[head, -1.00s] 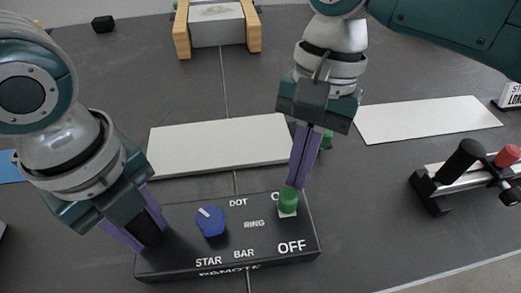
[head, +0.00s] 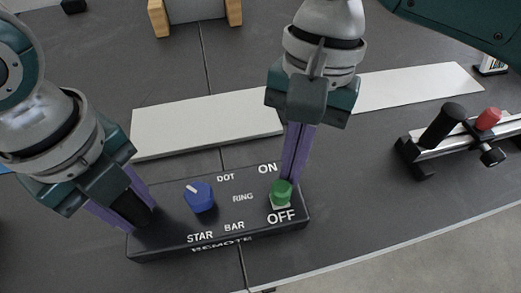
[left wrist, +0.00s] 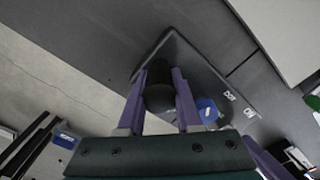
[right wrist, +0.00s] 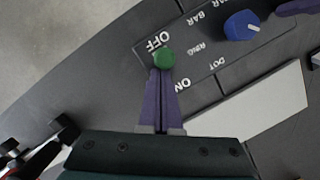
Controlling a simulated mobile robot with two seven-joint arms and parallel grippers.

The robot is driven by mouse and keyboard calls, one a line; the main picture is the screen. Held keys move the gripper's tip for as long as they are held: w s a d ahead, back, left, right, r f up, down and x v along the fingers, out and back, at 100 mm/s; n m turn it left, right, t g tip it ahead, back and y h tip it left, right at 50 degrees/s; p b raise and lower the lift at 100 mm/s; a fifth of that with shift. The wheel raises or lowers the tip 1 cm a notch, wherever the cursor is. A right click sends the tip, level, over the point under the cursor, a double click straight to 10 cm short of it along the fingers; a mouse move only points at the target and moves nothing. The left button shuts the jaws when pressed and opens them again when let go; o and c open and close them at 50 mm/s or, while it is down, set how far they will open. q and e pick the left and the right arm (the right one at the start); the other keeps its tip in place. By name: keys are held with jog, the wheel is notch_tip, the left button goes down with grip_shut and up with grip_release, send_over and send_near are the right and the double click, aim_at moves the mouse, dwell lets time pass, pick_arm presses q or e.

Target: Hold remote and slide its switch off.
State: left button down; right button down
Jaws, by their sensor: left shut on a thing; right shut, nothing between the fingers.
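The remote (head: 172,235) is a dark box lying on the table, with a blue knob (head: 199,197) and a green switch (head: 281,194) on its top. The switch sits close to the word OFF, with ON further back. My left gripper (head: 139,217) is shut on the black handle (left wrist: 158,88) at the remote's left end. My right gripper (head: 289,182) is shut and empty, its fingertips right behind the green switch. In the right wrist view the tips reach the switch (right wrist: 164,58); whether they touch it I cannot tell.
A white board (head: 205,123) lies behind the remote, and another white sheet (head: 418,98) lies to its right. A metal rail device with black and red knobs (head: 440,126) stands at the right. The table's front edge runs close before the remote.

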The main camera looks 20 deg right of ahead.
jog(key=shift+w, duration=0.1)
jog(key=shift+w+d, duration=0.25)
jog(key=shift+d, duration=0.05)
jog(key=w+d+r, duration=0.1)
jog(key=w+r, duration=0.1)
jog(key=r, duration=0.3)
jog(key=w+d+r, duration=0.2)
jog(key=r, duration=0.2)
jog(key=shift+d+r, duration=0.3)
jog(key=shift+r, duration=0.1)
pick_arm(q)
jog(key=c, duration=0.5)
grip_release()
jog(key=shift+r, duration=0.1)
